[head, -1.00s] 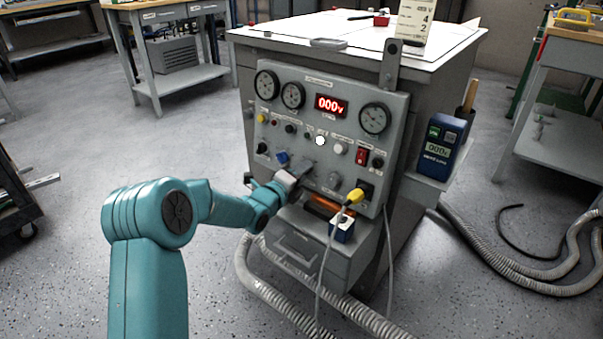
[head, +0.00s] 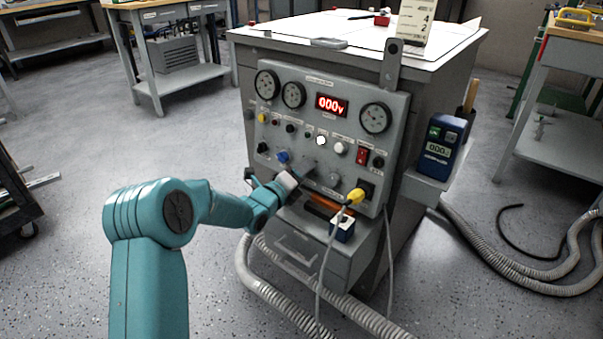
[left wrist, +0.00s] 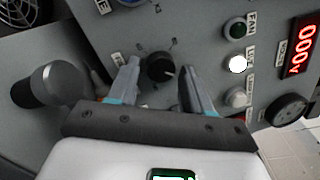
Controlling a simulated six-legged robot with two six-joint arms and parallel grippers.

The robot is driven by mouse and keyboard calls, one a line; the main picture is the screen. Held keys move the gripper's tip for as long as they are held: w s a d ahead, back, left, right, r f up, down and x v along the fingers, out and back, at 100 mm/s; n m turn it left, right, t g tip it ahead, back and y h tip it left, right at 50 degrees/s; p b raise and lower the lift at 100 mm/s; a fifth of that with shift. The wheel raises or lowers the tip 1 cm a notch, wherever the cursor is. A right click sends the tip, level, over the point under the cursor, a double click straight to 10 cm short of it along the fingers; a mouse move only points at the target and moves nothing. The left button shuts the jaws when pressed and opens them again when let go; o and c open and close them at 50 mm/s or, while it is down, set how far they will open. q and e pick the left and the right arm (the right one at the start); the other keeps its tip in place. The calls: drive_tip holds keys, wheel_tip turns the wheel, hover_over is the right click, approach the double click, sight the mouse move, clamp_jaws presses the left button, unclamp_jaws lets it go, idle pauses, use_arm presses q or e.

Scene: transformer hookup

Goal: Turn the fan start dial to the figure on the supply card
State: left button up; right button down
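The black dial (left wrist: 161,68) with a white pointer mark sits on the grey panel in the left wrist view, with small scale marks around it. My left gripper (left wrist: 159,64) is open, with one finger on each side of the dial and a gap visible beside each. In the head view my left gripper (head: 298,177) is at the lower panel and hides the dial there. The supply card (head: 417,22) stands on the cabinet top; a 4 and a 2 show, but its small print is unreadable. My right gripper is not in view.
The panel (head: 322,82) carries round gauges, a red display (head: 331,105) reading 000V, lamps and a red switch (head: 361,156). A yellow plug (head: 356,196) with a hanging cable is to the right of the gripper. A black knobbed handle (left wrist: 48,90) stands out left of the fingers.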

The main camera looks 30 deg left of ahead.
use_arm(q)
drive_tip(key=shift+o, duration=0.2)
drive_tip(key=s+p, duration=0.3)
drive_tip(key=s, duration=1.3)
drive_tip(key=shift+s+r, duration=0.15)
drive_tip(key=shift+r, duration=0.3)
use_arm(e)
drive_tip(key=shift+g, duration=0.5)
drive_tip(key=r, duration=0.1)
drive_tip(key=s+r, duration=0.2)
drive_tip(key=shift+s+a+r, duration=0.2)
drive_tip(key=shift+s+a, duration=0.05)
